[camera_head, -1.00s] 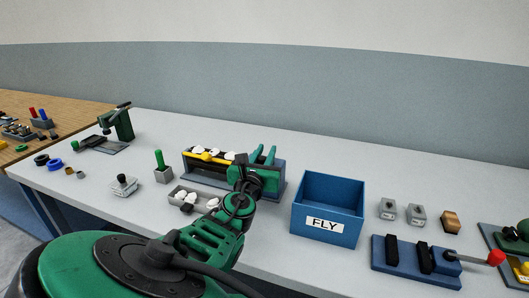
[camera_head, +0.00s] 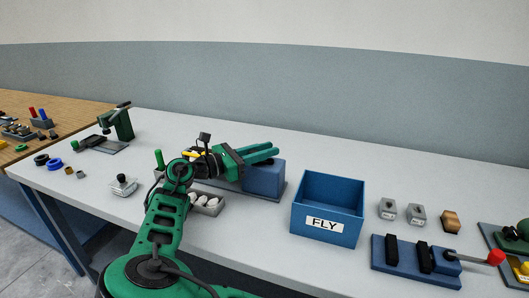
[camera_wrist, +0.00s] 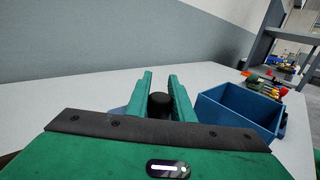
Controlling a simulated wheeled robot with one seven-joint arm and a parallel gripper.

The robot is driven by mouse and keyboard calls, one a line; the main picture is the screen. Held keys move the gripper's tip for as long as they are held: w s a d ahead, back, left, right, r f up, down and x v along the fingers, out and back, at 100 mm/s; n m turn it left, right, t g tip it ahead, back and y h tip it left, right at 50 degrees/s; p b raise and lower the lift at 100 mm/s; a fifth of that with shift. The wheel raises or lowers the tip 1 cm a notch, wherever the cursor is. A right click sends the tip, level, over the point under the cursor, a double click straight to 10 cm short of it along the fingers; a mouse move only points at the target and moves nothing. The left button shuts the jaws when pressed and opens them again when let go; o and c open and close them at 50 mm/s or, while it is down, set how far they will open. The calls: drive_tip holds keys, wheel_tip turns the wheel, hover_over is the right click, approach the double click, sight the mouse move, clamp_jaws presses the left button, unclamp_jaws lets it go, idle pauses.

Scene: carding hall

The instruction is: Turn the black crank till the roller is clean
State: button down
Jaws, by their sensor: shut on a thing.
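My gripper (camera_head: 277,150) is over the right end of the roller stand, its green fingers pointing right. In the wrist view the fingers (camera_wrist: 161,76) are shut on a round black knob (camera_wrist: 159,105), which I take to be the black crank's handle. In the head view the crank is hidden behind my gripper. The stand's blue end block (camera_head: 265,180) shows below the fingers. A small part of the yellow bar (camera_head: 190,154) shows at its left. My arm hides the roller, so I cannot tell how clean it is.
A grey tray with white tufts (camera_head: 208,201) sits in front of the stand, partly behind my arm. An open blue FLY bin (camera_head: 325,240) stands close on the right. A green-handled tool in a block (camera_head: 158,160) is at the left. The table behind the stand is clear.

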drive_tip(key=shift+w+a+m+g+h, duration=0.15)
drive_tip(key=shift+m+g+h, duration=0.25)
drive_tip(key=shift+m+g, duration=0.3)
drive_tip(key=shift+m+g+h, duration=0.3)
drive_tip(key=shift+g, duration=0.4)
drive_tip(key=c, duration=1.5)
unclamp_jaws()
drive_tip(key=shift+c, duration=0.2)
drive_tip(key=shift+r, duration=0.15)
drive_tip(key=shift+r, duration=0.35)
drive_tip(key=r, duration=0.3)
drive_tip(key=shift+s+a+r, duration=0.35)
drive_tip(key=shift+r, duration=0.05)
drive_tip(key=s+a+r, duration=0.6)
drive_tip(key=s+a, duration=0.1)
drive_tip(key=shift+s, duration=0.35)
drive_tip(key=shift+r, duration=0.1)
